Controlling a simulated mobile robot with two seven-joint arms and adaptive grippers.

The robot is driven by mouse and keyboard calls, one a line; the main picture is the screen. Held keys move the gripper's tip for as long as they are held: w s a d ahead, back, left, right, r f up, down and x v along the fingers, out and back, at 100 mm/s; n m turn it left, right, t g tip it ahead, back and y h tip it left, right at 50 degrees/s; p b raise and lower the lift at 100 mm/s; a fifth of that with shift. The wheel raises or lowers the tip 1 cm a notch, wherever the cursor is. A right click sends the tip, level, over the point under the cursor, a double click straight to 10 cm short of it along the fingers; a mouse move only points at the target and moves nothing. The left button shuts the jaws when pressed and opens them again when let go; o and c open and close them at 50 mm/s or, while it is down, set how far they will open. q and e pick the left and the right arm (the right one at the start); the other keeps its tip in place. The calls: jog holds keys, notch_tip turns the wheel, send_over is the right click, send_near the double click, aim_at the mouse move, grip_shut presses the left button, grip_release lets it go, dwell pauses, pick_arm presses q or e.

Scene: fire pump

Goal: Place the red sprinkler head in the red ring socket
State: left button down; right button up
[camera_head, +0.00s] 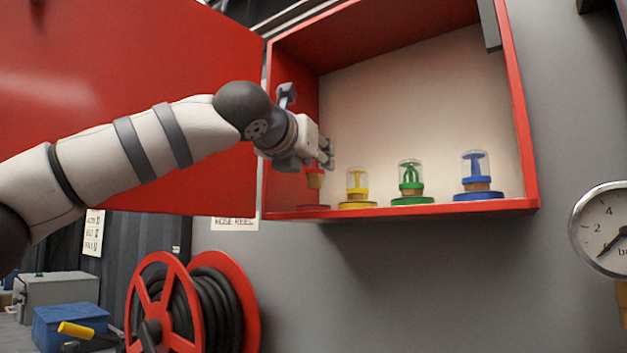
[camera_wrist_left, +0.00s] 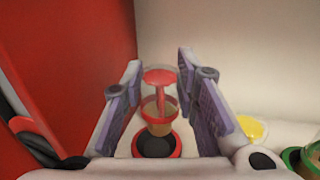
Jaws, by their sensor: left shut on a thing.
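My left gripper (camera_head: 325,156) reaches into the open red cabinet and is shut on the red sprinkler head (camera_head: 315,180). The head has a clear glass cover, a red top and stem and a brass lower part; it stands roughly upright between the fingers in the left wrist view (camera_wrist_left: 160,78). The red ring socket (camera_head: 313,207) is on the cabinet floor at the left end of the row. In the left wrist view the red ring socket (camera_wrist_left: 176,146), with its dark centre, shows below the head. The head appears above the ring, apart from it. My right gripper is not in view.
Yellow (camera_head: 357,186), green (camera_head: 411,178) and blue (camera_head: 476,173) sprinkler heads stand in matching ring sockets to the right. The cabinet's red left wall (camera_wrist_left: 80,60) is close to the gripper. The open cabinet door (camera_head: 120,60) is behind my left arm.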

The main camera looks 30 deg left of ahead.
aim_at(310, 178)
pick_arm(q)
jog(key=shift+w+a+f, duration=0.1)
jog(key=shift+a+f, duration=0.05)
jog(key=shift+f, duration=0.85)
jog(key=shift+w+a+f, duration=0.1)
jog(key=shift+a+f, duration=0.05)
jog(key=shift+f, duration=0.8)
jog(key=c, duration=1.2)
grip_release()
jog(key=shift+f, duration=0.15)
jog(key=shift+c, duration=0.2)
jog(key=shift+r, duration=0.2)
jog(key=shift+f, duration=0.1)
